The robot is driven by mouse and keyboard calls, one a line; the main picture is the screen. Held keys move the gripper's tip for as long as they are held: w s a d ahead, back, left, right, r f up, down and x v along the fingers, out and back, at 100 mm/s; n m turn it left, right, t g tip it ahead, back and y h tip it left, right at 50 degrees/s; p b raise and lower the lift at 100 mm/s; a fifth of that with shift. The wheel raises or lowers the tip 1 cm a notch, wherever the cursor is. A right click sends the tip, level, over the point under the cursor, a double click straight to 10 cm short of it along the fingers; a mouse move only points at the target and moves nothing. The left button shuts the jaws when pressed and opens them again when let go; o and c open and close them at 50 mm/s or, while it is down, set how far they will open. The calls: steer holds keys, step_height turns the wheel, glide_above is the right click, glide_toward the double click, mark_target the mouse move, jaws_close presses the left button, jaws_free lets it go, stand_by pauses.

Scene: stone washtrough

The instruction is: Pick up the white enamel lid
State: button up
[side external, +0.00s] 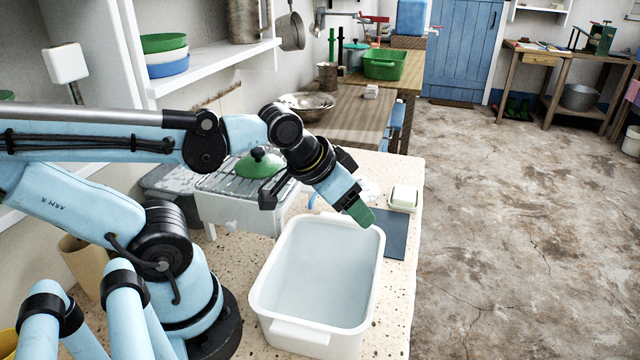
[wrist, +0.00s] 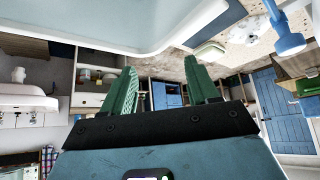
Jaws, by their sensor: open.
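The only clear lid is a green domed one with a black knob (side external: 258,164), lying on the ridged drainer behind my arm in the side view. A small white shape (side external: 369,188) lies behind my gripper, partly hidden; I cannot tell what it is. My gripper (side external: 357,211) is above the far rim of the white tub (side external: 265,285), with green fingers pointing down and to the right. In the wrist view my gripper (wrist: 161,65) has its two fingers apart with nothing between them.
A white dish with a green rim (side external: 404,198) and a dark mat (side external: 393,240) lie by the counter's right edge. The tub looks empty. A blue-handled thing (wrist: 287,38) shows in the wrist view. Open floor lies to the right.

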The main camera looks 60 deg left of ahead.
steer(key=w+a+r+n+g, duration=0.2)
steer(key=w+a+r, duration=0.2)
steer(key=w, duration=0.1)
steer(key=n+g, duration=0.4)
steer(key=n, duration=0.1)
glide_above(361, 179)
steer(key=s, duration=0.1)
step_height(361, 179, down, 4)
steer(key=shift+y, duration=0.4)
steer(key=f, duration=0.7)
steer(key=w+f, duration=0.1)
steer(key=f, duration=0.3)
steer(key=shift+f, duration=0.3)
jaws_close()
